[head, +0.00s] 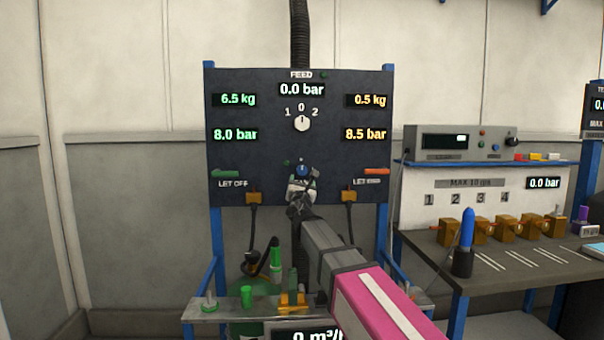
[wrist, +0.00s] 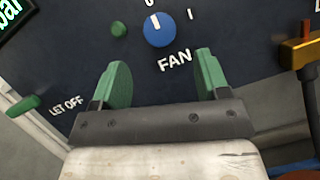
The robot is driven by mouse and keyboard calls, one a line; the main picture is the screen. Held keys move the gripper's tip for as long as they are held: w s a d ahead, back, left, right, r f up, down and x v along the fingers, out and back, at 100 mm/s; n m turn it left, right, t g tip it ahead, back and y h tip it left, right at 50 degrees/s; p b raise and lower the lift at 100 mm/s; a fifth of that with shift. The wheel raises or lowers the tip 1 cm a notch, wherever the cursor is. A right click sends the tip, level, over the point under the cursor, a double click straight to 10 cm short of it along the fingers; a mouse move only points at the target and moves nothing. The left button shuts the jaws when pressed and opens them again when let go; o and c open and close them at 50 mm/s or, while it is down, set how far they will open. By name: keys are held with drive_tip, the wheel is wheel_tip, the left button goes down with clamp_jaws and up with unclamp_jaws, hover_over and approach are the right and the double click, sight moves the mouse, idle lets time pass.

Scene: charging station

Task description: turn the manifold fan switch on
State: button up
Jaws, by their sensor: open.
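The fan switch is a round blue knob (wrist: 159,30) above the word FAN on the dark panel. Its white mark points up toward the 0, with the I to its right. In the head view the knob (head: 302,170) shows small on the lower middle of the panel, partly covered by my gripper (head: 301,187). In the wrist view my gripper (wrist: 162,75) is open and empty. Its two green fingers are spread to either side below the knob, over the FAN label, and the knob lies beyond the fingertips. I see no contact with the knob.
A green lamp (wrist: 119,29) sits left of the knob. A green LET OFF lever (head: 225,173) and an orange lever (head: 376,171) flank it. The feed selector (head: 302,123) is above. A shelf (head: 215,311) with fittings stands below, and a bench (head: 500,262) at right.

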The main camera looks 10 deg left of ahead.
sight(302, 172)
drive_tip(key=x, duration=0.8)
drive_tip(key=c, duration=0.9)
